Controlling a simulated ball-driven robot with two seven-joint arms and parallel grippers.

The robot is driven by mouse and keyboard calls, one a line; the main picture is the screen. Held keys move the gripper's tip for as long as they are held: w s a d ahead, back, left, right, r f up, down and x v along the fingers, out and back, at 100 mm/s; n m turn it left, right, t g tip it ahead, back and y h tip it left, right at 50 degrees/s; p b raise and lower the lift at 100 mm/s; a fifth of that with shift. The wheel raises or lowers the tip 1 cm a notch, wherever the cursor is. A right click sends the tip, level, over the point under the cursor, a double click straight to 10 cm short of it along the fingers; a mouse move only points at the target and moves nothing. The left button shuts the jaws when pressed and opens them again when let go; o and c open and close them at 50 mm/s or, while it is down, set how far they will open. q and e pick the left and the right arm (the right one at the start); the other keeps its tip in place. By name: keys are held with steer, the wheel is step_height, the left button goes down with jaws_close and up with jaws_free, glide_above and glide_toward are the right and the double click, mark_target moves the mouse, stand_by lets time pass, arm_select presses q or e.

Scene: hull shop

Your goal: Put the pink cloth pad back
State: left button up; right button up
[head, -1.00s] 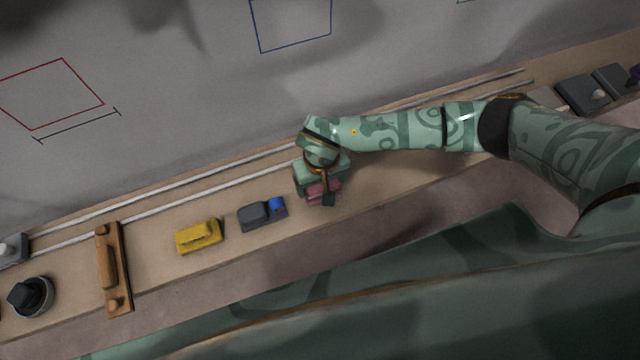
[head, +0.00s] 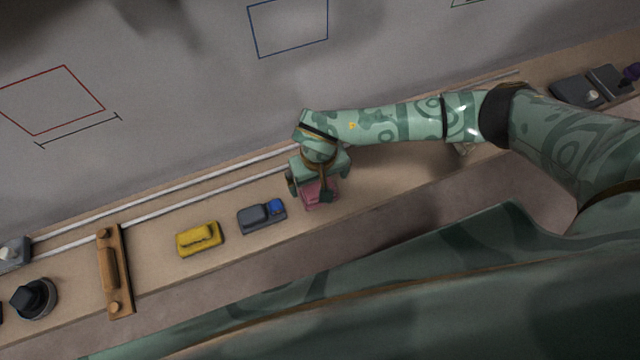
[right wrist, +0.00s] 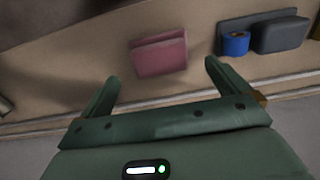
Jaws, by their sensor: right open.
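The pink cloth pad (head: 318,195) lies on the wooden bench ledge, partly hidden under my right gripper (head: 310,195) in the head view. My left gripper is not in view.
A grey block with a blue roll (head: 262,215) sits just left of the pad. Further left are a yellow block (head: 199,239), a wooden handled tool (head: 110,270) and a black knob (head: 33,298). Pale rails (head: 170,205) run along the ledge's back. Dark grey pieces (head: 575,92) sit far right.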

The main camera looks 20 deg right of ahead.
step_height(320, 180, up, 7)
steer(key=p, duration=0.2)
steer(key=shift+s, duration=0.1)
stand_by(0.4)
